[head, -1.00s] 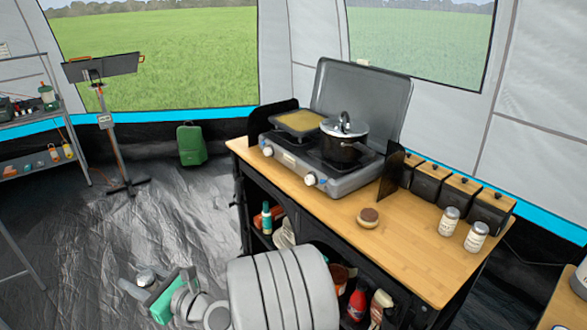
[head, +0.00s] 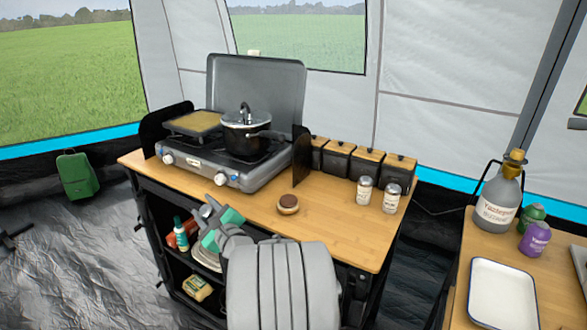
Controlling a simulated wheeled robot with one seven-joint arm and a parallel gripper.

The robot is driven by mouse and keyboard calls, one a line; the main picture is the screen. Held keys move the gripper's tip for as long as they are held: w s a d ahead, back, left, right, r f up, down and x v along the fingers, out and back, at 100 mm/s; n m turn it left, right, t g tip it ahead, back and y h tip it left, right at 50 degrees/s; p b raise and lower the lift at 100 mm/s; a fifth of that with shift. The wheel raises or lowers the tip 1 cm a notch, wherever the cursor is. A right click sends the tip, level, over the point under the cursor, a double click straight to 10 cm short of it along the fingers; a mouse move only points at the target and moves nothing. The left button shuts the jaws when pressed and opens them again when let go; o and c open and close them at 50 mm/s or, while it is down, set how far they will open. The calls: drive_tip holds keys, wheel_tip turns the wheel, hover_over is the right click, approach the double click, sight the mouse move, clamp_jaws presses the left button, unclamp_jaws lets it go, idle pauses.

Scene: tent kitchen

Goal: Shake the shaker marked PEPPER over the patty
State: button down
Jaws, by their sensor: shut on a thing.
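The patty (head: 287,202) is a small dark brown disc on a pale round base, lying on the wooden counter (head: 255,200) right of the stove. Two white-labelled shakers with metal caps, a left one (head: 364,191) and a right one (head: 391,198), stand at the counter's right end; their labels are too small to read. My gripper (head: 208,213), with teal finger pads, is at the counter's front edge, left of the patty. It is shut on a small greyish thing, mostly hidden by the fingers; I cannot tell what it is.
A stove (head: 225,168) with a lidded pot (head: 245,133) and a griddle (head: 195,122) fills the counter's left. Dark canisters (head: 337,160) line the back. A side table at right holds a bottle (head: 497,200) and a white tray (head: 502,300). Counter around the patty is clear.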

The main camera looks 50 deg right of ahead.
drive_tip(key=s+d+r+g+h+b, duration=0.1)
drive_tip(key=s+d+h, duration=0.1)
drive_tip(key=d, duration=0.3)
drive_tip(key=s+d+r+g+h+b, duration=0.1)
drive_tip(key=s+d+r+h, duration=0.1)
drive_tip(key=d, duration=0.2)
drive_tip(key=s+d+r+h+b, duration=0.1)
drive_tip(key=s+d+r+h, duration=0.1)
drive_tip(key=d, duration=0.3)
drive_tip(key=shift+s+d+g, duration=0.1)
drive_tip(key=shift+d+g, duration=0.2)
drive_tip(key=shift+g, duration=0.1)
drive_tip(key=s+d+r+n+g+h+p, duration=0.3)
drive_tip(key=s+d+n, duration=0.4)
drive_tip(key=n, duration=0.4)
drive_tip(key=shift+s+d+r+g+h+p, duration=0.25)
drive_tip(key=shift+d+r+g+h+p, duration=0.15)
drive_tip(key=shift+d+g+h+p, duration=0.1)
wheel_tip(320, 180, up, 5)
drive_tip(key=p, duration=0.2)
wheel_tip(320, 180, down, 5)
drive_tip(key=b, duration=0.5)
